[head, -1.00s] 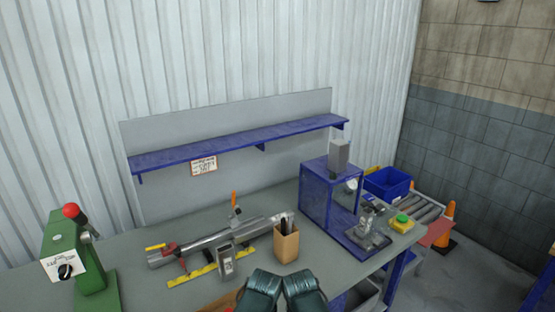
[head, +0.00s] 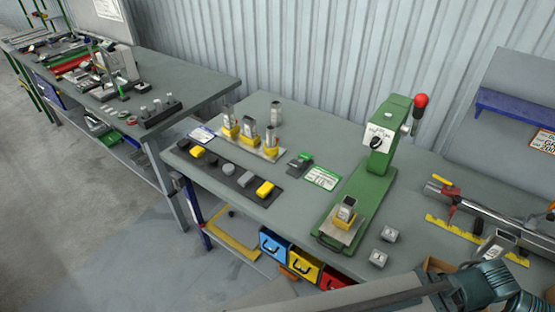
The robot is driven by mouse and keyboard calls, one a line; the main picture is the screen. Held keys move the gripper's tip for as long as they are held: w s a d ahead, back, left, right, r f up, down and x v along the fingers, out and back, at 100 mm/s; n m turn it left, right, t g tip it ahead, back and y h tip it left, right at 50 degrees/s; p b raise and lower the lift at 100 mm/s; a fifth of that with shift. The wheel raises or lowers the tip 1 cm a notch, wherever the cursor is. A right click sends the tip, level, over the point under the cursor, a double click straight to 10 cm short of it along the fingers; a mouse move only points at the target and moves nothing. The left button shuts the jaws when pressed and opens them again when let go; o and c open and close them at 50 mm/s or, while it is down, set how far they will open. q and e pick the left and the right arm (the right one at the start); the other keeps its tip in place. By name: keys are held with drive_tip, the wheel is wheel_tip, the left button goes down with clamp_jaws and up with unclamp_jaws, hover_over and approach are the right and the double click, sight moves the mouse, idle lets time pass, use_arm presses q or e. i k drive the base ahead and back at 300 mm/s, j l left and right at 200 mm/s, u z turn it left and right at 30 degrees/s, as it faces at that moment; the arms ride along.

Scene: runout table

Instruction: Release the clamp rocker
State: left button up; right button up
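I cannot identify a clamp rocker for certain. A green press (head: 375,165) with a red-knobbed lever (head: 420,101) stands on the bench right of centre, and a small grey and yellow block (head: 346,211) sits on its base plate. At the right, a metal tube (head: 487,214) lies on the bench with a red clamp (head: 452,196) at its left end; the tube's right part is cut off by the frame. Teal and grey parts of my arms show at the bottom right. Neither gripper's fingers are in view.
A grey plate with several grey and yellow blocks (head: 248,133) stands left of the press. A dark strip (head: 222,167) with yellow and grey pieces lies in front. Blue, yellow (head: 305,267) and red bins hang below the edge. Another cluttered bench (head: 190,80) stands at the left.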

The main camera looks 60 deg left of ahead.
sight(304, 155)
drive_tip(key=u, duration=1.9)
